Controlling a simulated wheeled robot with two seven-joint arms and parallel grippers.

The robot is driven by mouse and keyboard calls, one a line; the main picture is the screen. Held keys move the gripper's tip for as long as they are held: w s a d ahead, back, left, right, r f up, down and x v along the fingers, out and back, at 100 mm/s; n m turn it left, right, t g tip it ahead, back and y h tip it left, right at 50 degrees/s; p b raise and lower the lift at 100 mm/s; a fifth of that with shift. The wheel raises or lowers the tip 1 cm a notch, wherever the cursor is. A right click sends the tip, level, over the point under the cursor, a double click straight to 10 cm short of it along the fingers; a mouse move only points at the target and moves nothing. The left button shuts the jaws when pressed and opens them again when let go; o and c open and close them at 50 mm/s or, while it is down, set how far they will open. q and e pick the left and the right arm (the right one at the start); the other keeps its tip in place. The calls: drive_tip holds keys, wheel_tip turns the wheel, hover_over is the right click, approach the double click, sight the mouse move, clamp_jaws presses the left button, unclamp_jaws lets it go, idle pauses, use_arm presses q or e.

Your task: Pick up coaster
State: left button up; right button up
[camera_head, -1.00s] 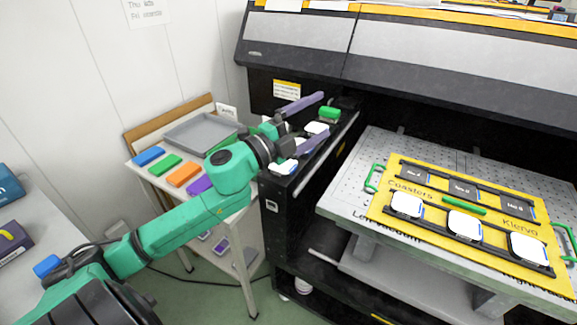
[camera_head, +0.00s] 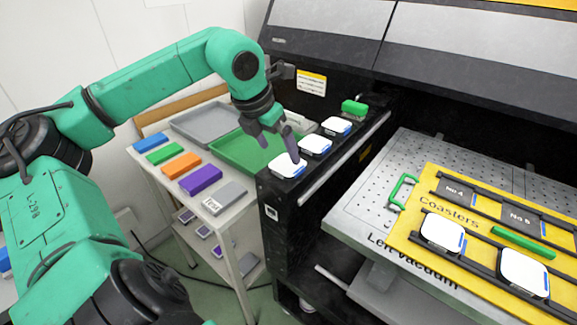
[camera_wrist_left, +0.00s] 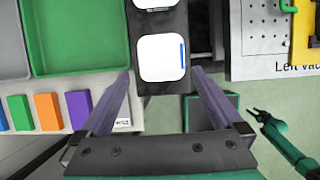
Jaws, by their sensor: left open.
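Three white coasters with blue edge marks lie in a row on the black ledge of the printer: the near one (camera_head: 288,166), the middle one (camera_head: 316,146) and the far one (camera_head: 337,126). My left gripper (camera_head: 279,150) is over the near end of the ledge, its purple fingers pointing down by the near coaster. In the left wrist view the near coaster (camera_wrist_left: 163,58) lies ahead of and between the spread fingers (camera_wrist_left: 160,90), with nothing held. More white coasters (camera_head: 443,232) sit in the yellow jig (camera_head: 403,233) on the printer bed.
A side table holds a grey tray (camera_head: 205,122), a green tray (camera_head: 225,149) and several coloured blocks, such as a purple one (camera_head: 201,180). The printer body rises behind the ledge.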

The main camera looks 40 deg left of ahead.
sight(287, 164)
use_arm(q)
drive_tip(key=p+x, duration=0.1)
drive_tip(key=x, duration=0.4)
drive_tip(key=shift+w+d+p, duration=0.1)
drive_tip(key=shift+p, duration=0.3)
drive_tip(key=shift+w+f, duration=0.15)
drive_tip(key=c, duration=1.2)
wheel_tip(287, 164, up, 20)
drive_tip(key=shift+r+p, duration=0.1)
drive_tip(key=shift+p, duration=0.7)
